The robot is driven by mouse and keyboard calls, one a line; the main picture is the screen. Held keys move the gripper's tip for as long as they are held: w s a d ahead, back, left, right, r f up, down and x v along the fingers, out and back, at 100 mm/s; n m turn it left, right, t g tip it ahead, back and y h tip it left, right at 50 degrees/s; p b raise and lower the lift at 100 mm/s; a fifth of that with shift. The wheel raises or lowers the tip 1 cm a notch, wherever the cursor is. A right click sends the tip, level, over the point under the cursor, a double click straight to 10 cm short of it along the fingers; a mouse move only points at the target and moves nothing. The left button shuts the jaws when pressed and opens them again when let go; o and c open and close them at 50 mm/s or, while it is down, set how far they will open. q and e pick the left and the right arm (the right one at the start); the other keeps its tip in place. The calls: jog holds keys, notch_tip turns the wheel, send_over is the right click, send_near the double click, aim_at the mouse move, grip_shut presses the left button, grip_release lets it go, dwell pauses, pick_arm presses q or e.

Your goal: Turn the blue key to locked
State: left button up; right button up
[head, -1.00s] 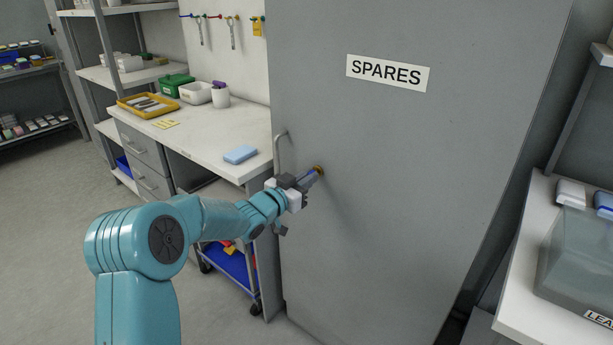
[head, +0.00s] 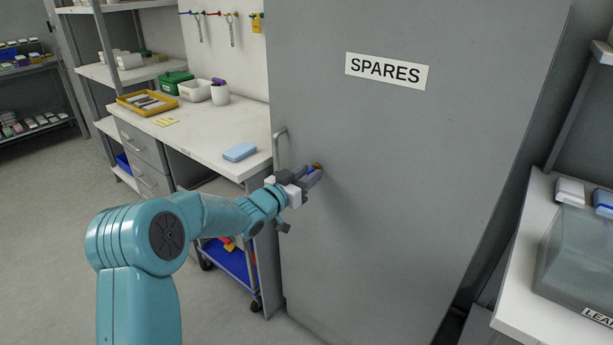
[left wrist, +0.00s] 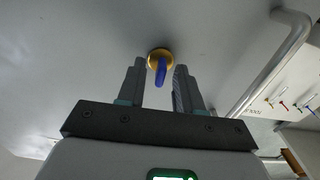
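The blue key (left wrist: 161,72) sits in a round brass lock (left wrist: 158,54) on the grey cabinet door (head: 400,200). In the left wrist view its blue grip points down the picture, slightly tilted. My left gripper (left wrist: 161,70) is open, with one finger on each side of the key and gaps visible between. In the head view the left gripper (head: 312,176) is up against the lock area, and the key (head: 310,171) shows only as a bit of blue between the fingers. The brass lock (head: 317,166) is partly hidden. My right gripper is in neither view.
A door handle (head: 279,148) stands out just left of the lock; it also shows in the left wrist view (left wrist: 285,60). A trolley (head: 235,265) stands below. The door right of the lock is clear.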

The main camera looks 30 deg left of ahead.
pick_arm(q)
jog(key=s+a, duration=0.1)
jog(key=s, duration=1.5)
jog(key=shift+s+a, duration=0.15)
